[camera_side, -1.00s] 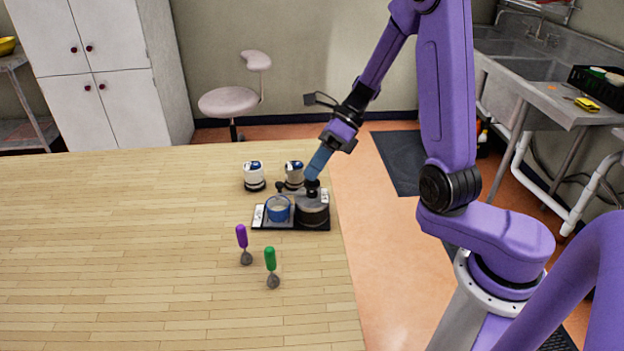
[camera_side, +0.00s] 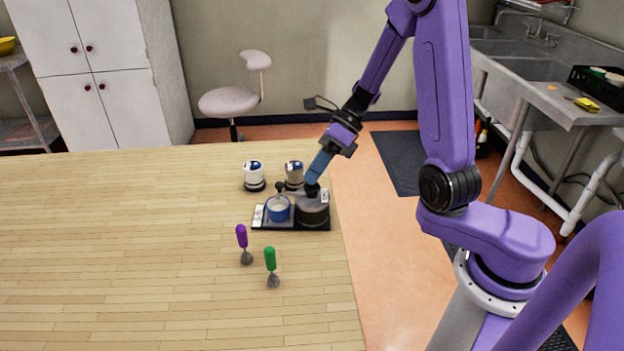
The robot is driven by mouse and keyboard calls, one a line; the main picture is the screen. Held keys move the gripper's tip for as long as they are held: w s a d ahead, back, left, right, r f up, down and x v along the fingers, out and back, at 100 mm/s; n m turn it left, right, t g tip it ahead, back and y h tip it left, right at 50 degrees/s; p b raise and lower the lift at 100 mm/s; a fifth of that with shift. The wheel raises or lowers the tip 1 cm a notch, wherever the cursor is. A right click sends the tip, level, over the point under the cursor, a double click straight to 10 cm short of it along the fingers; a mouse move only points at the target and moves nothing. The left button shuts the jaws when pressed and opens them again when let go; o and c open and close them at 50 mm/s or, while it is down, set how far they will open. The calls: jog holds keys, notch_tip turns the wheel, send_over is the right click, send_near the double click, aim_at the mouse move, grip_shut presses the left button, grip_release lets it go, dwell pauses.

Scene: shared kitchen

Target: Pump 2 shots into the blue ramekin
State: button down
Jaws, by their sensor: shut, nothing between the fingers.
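The blue ramekin (camera_side: 278,210) stands on a dark tray (camera_side: 296,227) near the table's right edge, with pale content showing inside its rim. A dark, round pump container (camera_side: 312,213) stands on the same tray, just right of the ramekin. Its black pump head sits on top, and a dark spout end (camera_side: 280,187) shows above the ramekin's back side. My gripper (camera_side: 314,180) is shut and empty, pointing down at the pump head from above. Its tips look to be at or on the head; exact contact is too small to tell.
Two white-and-dark jars, a left one (camera_side: 254,176) and a right one (camera_side: 294,174), stand behind the tray. The table's left side is clear.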

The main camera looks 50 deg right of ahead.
jog(key=shift+f, duration=0.2)
dwell(0.3)
jog(key=shift+r, duration=1.65)
notch_tip(320, 180, up, 6)
dwell(0.5)
